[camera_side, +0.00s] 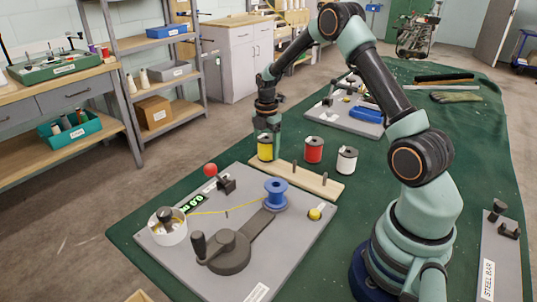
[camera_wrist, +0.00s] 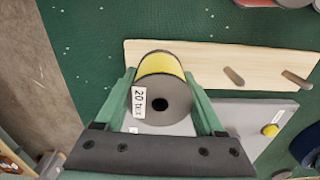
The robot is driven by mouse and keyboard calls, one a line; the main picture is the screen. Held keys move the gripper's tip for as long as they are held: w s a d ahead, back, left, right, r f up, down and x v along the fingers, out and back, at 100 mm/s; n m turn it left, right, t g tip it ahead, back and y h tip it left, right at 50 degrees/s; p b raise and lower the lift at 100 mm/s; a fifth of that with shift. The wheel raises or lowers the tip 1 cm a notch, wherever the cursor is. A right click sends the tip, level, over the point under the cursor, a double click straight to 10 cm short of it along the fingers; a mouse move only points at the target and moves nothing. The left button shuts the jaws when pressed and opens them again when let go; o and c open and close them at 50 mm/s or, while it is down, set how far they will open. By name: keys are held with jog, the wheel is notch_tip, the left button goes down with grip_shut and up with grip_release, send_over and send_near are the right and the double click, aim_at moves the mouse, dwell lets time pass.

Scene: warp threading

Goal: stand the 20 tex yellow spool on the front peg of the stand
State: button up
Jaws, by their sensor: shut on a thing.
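The yellow spool (camera_side: 265,149) has dark flanges. In the wrist view its yellow thread (camera_wrist: 160,66) shows, with a label reading 20 tex on its flange. My gripper (camera_wrist: 160,100) is shut on it, with a green finger on each side. In the side view my gripper (camera_side: 266,128) holds it from above, at the left end of the wooden stand (camera_side: 312,184). Two bare pegs show on the stand in the wrist view (camera_wrist: 233,76). I cannot tell whether the spool is around a peg, above the stand or beside it; its underside is hidden.
A red spool (camera_side: 314,150) and a white spool (camera_side: 346,160) stand on the green mat behind the stand. In front is a grey winding plate (camera_side: 290,248) with a blue spool (camera_side: 276,193), a crank and a red-knobbed lever. A second grey plate lies behind.

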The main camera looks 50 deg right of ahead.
jog(key=shift+f, duration=0.7)
dwell(0.4)
jog(key=o, duration=1.4)
notch_tip(320, 180, up, 11)
jog(key=s+a+r+m+t, duration=0.2)
jog(key=s+a+r+m, duration=0.4)
jog(key=a+r, duration=0.4)
jog(key=s+a+r+m+t, duration=0.2)
jog(key=s+a+m+t, duration=0.1)
jog(key=s+a+m, duration=0.5)
jog(key=s+m, duration=0.2)
jog(key=m, duration=0.1)
jog(key=shift+s+a+t, duration=0.25)
jog(key=shift+t, duration=0.05)
